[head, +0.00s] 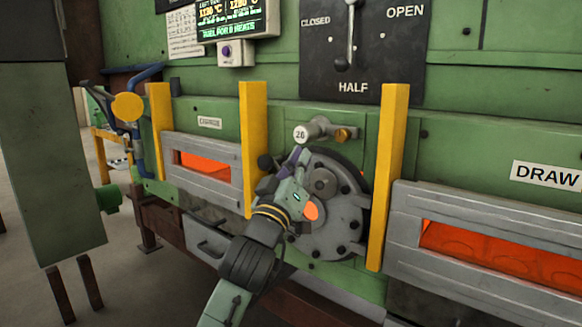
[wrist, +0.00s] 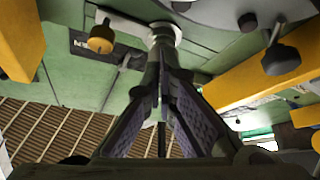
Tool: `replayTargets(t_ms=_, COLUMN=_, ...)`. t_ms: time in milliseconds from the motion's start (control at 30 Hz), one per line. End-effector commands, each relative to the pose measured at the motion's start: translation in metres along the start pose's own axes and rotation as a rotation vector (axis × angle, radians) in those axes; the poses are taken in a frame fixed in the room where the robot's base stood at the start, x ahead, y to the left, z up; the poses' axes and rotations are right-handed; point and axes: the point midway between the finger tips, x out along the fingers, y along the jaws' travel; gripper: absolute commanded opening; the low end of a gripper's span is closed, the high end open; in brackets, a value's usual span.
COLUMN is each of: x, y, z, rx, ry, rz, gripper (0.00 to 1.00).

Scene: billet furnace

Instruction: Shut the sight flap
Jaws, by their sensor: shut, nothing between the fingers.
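A round grey bolted plate (head: 345,220) sits on the green furnace front between two yellow posts. A smaller grey disc with a round boss (head: 322,182), which looks like the sight flap, lies on its upper part. A glowing orange patch (head: 311,211) shows below it beside my gripper, so the sight hole looks uncovered. My gripper (head: 299,153) is in front of the plate's upper left, fingers pointing up. In the wrist view my gripper (wrist: 164,65) has its fingers together and empty. Its hand hides the plate's left side. I cannot tell whether the fingertips touch anything.
Yellow posts stand left (head: 252,150) and right (head: 388,175) of the plate. A grey fitting tagged 26 (head: 318,128) with a brass knob (head: 343,135) is above it. Glowing slots lie left (head: 205,166) and right (head: 500,258). A dark lever panel (head: 400,50) is higher up.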

Motion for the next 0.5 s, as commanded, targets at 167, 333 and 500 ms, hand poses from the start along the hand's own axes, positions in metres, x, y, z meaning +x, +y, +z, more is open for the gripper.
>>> replayTargets(t_ms=167, x=-0.012, y=-0.001, z=0.025, rx=-0.004, ry=-0.001, rz=-0.003, gripper=0.0)
replayTargets(t_ms=333, x=-0.015, y=-0.001, z=0.034, rx=-0.004, ry=0.001, rz=-0.001, gripper=0.0)
replayTargets(t_ms=500, x=-0.016, y=-0.001, z=0.035, rx=-0.003, ry=0.001, rz=0.0, gripper=0.0)
